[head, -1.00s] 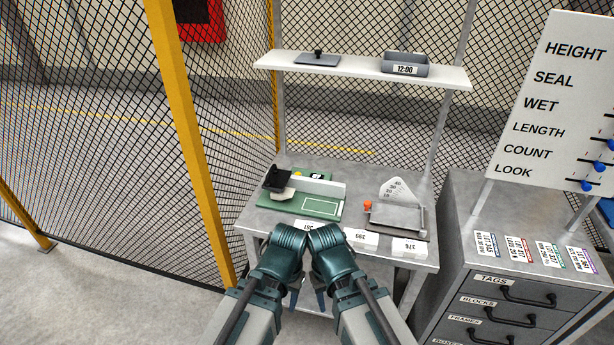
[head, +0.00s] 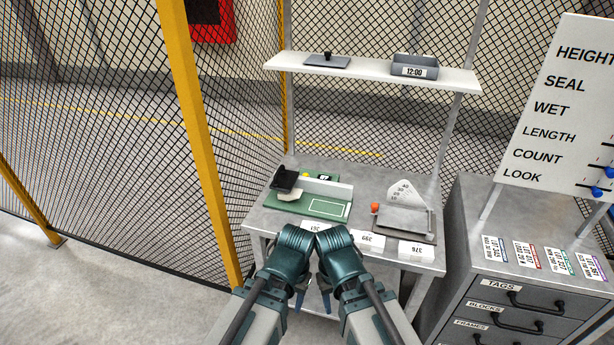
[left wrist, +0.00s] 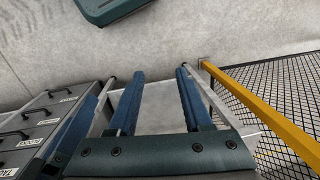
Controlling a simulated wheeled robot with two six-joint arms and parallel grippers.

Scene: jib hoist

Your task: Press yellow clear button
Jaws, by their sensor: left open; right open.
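A small yellow button (head: 306,175) shows at the back of a green device (head: 325,207) on the grey bench, beside a small dark display (head: 324,177). A black part (head: 285,178) and a pale block stand at the device's left end. My left gripper (head: 299,299) and right gripper (head: 325,301) hang side by side in front of the bench's near edge, pointing down, apart from the button. In the left wrist view, my left gripper's blue fingers (left wrist: 160,80) are spread, with nothing between them. The right fingertips are small and partly hidden by the wrist.
A grey tray with an orange knob (head: 375,208) and a dial plate (head: 405,192) stand right of the device. White number cards (head: 416,250) line the front edge. A shelf (head: 375,74) hangs above; a drawer cabinet (head: 515,285) stands right; a yellow-framed mesh fence (head: 197,135) stands left.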

